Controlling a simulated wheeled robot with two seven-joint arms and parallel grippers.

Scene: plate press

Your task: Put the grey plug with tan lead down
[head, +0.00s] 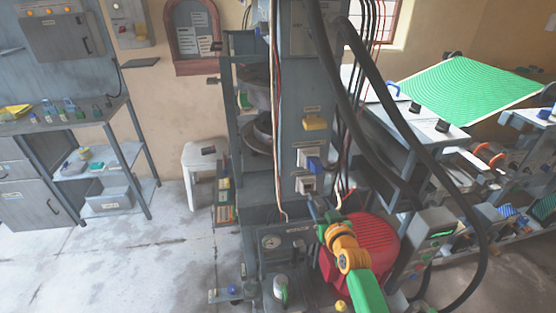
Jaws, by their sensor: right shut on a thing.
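My right gripper (319,208) is at the end of the green and orange arm, in front of the press column (293,120) and just above the red motor (372,243). It is shut on the grey plug, which is small and mostly hidden by the fingers. A thin tan lead (342,192) comes down beside the gripper. Above it, a blue plug (312,163) and a pale socket block (305,185) sit on the column. My left gripper is out of view.
A pressure gauge box (285,243) stands below left of the gripper. Thick black hoses (400,130) arch down on the right. A pale cable hangs along the column. A white stool (205,165) stands at the wall; the floor at left is clear.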

